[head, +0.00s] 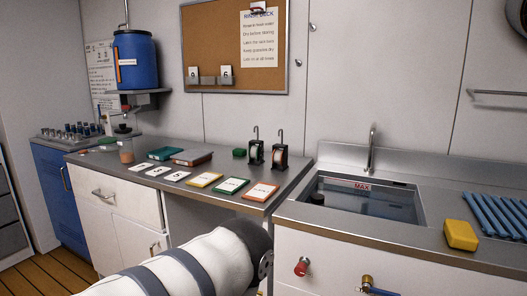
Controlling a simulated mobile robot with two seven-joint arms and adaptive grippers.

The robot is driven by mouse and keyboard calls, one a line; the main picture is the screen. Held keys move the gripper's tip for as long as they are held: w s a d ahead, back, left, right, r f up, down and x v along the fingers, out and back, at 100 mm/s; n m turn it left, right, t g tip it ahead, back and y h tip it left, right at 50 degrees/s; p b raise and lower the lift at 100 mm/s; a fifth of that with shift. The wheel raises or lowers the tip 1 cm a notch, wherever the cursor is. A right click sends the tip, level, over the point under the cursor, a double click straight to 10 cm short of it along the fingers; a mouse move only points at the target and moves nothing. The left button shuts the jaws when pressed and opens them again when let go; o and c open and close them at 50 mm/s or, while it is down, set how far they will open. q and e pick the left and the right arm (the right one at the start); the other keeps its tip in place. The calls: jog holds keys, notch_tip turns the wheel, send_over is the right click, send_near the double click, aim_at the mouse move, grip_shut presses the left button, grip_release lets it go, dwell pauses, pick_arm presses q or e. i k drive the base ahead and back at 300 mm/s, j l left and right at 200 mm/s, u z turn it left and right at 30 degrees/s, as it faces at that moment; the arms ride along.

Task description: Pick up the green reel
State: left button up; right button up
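A small dark green item (239,153) sits at the back of the grey counter, left of two small dark stands. It may be the green reel, but it is too small to be sure of its shape. My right gripper is not in view.
Yellow, green and red-orange cards (261,191) lie along the counter's front edge. Teal and grey-red boxes (192,157) lie to the left. A sink (375,203) with a tap is right of the counter, with a yellow block (460,235) beside it.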

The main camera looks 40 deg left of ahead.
aim_at(256, 153)
jog(key=j+z, duration=0.2)
jog(key=j, duration=0.3)
jog(key=k+j+z, duration=0.2)
jog(key=j, duration=0.25)
jog(key=k+j+z, duration=0.2)
jog(key=j, duration=0.3)
jog(key=i, duration=0.1)
